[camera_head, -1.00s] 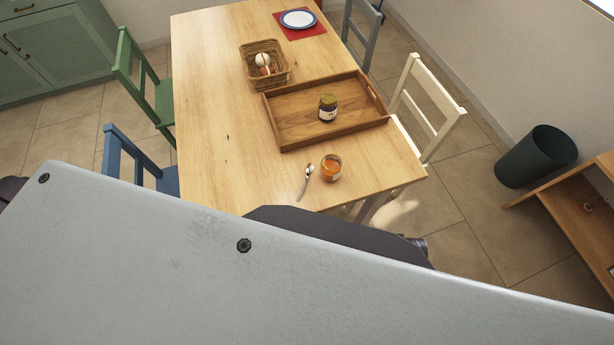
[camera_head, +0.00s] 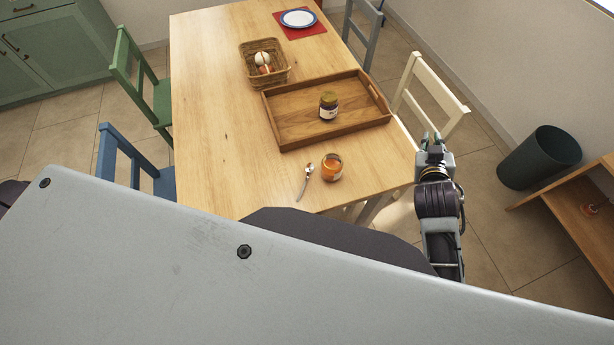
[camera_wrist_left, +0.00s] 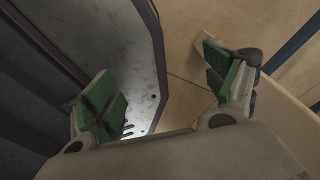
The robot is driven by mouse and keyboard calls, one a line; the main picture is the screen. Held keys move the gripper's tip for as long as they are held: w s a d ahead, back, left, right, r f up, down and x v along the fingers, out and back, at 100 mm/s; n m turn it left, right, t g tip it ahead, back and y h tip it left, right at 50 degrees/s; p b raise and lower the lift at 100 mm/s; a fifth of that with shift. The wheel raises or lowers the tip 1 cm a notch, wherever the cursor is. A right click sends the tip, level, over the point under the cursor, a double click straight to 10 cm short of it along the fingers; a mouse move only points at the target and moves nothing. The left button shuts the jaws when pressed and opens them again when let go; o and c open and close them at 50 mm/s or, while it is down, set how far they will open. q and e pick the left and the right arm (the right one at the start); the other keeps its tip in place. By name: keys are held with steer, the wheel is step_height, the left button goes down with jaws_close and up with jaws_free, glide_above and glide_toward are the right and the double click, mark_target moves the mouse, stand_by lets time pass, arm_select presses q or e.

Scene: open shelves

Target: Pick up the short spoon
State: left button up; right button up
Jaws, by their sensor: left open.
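The short spoon (camera_head: 305,181) lies on the wooden table (camera_head: 215,130) near its front edge, just left of an orange jar (camera_head: 332,167). My right gripper (camera_head: 431,140) is at the table's right edge, well to the right of the spoon and apart from it; its fingers are too small to tell open or shut. My left gripper (camera_wrist_left: 170,98) shows in the left wrist view with its green-padded fingers wide apart and nothing between them. It is not visible in the head view.
A wooden tray (camera_head: 284,133) with a dark jar (camera_head: 328,105) stands behind the spoon. A wicker basket (camera_head: 284,77) holds eggs. A plate (camera_head: 298,18) sits at the far end. A white chair (camera_head: 446,99) stands near my right arm. The table's left half is clear.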

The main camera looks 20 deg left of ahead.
steer(key=w+a+r+n+t+y, duration=0.1)
steer(key=a+r+n+t+y, duration=0.25)
steer(key=a+r, duration=0.4)
steer(key=w+a+r+n+t+y, duration=0.1)
steer(key=a+r+n+t+y, duration=0.25)
steer(key=r, duration=0.75)
steer(key=s+a+r+n+g+y, duration=0.2)
steer(key=s+a+n+g+y, duration=0.15)
steer(key=a+n+y, duration=0.4)
steer(key=s+a+r+n+g+y, duration=0.2)
steer(key=s+a+n+g+y, duration=0.15)
steer(key=a+n+y, duration=0.35)
steer(key=s+a+f+n+g+h, duration=0.2)
steer(key=s+a+f+n+g, duration=0.25)
steer(key=f+g, duration=0.25)
steer(key=s+a+f+n+g+h, duration=0.3)
steer(key=a+f+n+g, duration=0.3)
steer(key=f+g, duration=0.1)
arm_select(q)
steer(key=shift+a+f, duration=0.15)
steer(key=shift+a, duration=0.1)
arm_select(e)
steer(key=w+d+f+h, duration=0.3)
steer(key=d+f+h, duration=0.7)
steer(key=f, duration=0.4)
steer(key=shift+d+f+n+h, duration=0.15)
steer(key=shift+d+n+h, duration=0.15)
steer(key=shift+n+h, duration=0.1)
